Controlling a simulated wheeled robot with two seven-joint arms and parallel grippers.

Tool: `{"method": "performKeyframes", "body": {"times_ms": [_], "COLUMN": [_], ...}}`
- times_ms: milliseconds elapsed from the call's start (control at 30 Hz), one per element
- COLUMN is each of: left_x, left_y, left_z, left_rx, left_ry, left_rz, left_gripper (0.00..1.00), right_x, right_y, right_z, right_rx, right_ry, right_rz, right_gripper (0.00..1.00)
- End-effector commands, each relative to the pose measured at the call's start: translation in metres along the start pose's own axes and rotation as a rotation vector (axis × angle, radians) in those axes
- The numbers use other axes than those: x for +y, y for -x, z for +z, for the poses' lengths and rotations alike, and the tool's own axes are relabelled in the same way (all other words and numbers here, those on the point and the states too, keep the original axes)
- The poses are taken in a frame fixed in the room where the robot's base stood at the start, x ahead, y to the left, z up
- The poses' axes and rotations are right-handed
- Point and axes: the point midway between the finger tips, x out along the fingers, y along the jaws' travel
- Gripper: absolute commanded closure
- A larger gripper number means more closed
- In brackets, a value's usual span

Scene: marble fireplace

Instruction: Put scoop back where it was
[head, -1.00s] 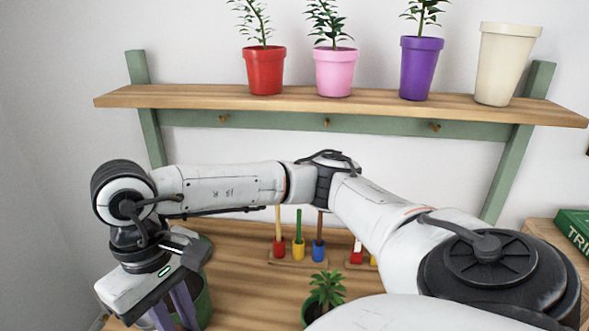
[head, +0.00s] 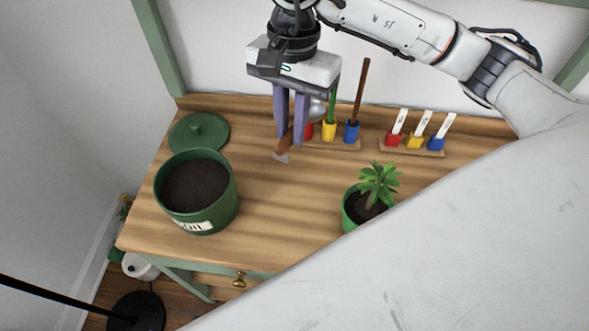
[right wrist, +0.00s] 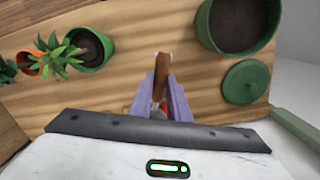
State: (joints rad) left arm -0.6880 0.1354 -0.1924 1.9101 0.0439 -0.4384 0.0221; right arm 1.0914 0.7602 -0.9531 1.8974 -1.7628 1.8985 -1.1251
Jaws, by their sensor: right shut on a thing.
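My right gripper (head: 291,140) is shut on the scoop above the table, just left of a wooden rack with coloured cups. The scoop's brown handle (head: 285,144) slants down between the purple fingers and ends in a grey tip. A rounded silver part (head: 317,109), seemingly the scoop's head, shows behind the right finger. In the right wrist view the handle (right wrist: 162,70) sticks out beyond the fingers. The rack's red cup (head: 309,131) is partly hidden by my gripper. The yellow cup (head: 329,131) holds a green stick and the blue cup (head: 351,132) a brown stick. My left gripper is not in view.
A green pot of soil (head: 197,190) stands at the left, with a green lid (head: 199,132) behind it. A small potted plant (head: 371,195) stands right of centre. Several white-labelled markers stand in a second rack (head: 412,148). Bare wood lies between pot and plant.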

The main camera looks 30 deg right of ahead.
Motion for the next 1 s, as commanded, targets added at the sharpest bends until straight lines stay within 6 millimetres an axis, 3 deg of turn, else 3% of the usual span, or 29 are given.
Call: {"method": "performKeyframes", "body": {"times_ms": [400, 600, 833, 1000], "left_x": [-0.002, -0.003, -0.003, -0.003], "left_y": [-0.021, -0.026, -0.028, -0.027], "left_z": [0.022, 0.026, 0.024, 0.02], "left_rx": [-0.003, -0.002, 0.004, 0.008], "left_ry": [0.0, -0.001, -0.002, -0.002], "left_rz": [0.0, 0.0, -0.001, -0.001], "left_gripper": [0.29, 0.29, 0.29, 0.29], "right_x": [-0.035, -0.043, -0.046, -0.045], "right_y": [-0.036, -0.049, -0.061, -0.092], "right_z": [-0.036, -0.049, -0.055, -0.057], "right_rx": [0.028, 0.033, 0.036, 0.037], "right_ry": [-1.29, -1.759, -1.982, -1.994], "right_rz": [-0.058, -0.071, -0.074, -0.071], "right_gripper": [1.0, 1.0, 1.0, 1.0]}}
